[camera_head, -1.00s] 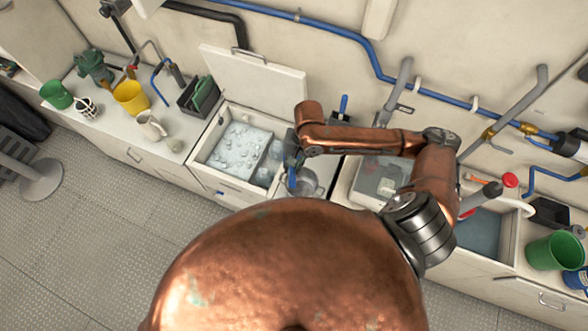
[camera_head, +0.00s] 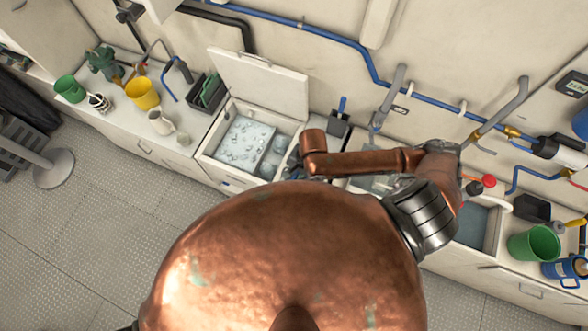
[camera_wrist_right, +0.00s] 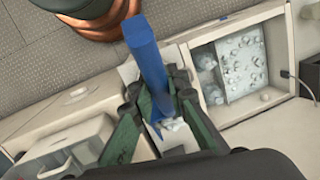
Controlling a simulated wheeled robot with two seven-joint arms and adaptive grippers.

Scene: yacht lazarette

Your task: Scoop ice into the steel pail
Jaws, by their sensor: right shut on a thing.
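The ice (camera_head: 245,143) lies in an open white bin (camera_head: 212,164) in the counter, left of my right arm in the head view. Ice also shows in the wrist view (camera_wrist_right: 240,65). My right gripper (camera_wrist_right: 160,92) is shut on the blue handle of a scoop (camera_wrist_right: 146,50). Something white, perhaps ice, shows below the handle between the fingers; the scoop's bowl is mostly hidden. In the head view the gripper is just right of the bin, largely hidden by my arm and copper body. I cannot make out the steel pail now. My left gripper is out of view.
The bin's lid (camera_head: 262,85) stands open against the wall. A yellow bucket (camera_head: 142,93), white jug (camera_head: 160,122) and black caddy (camera_head: 203,96) stand left. A dark holder with a blue handle (camera_head: 341,105) is behind my arm. A green bucket (camera_head: 534,243) stands right.

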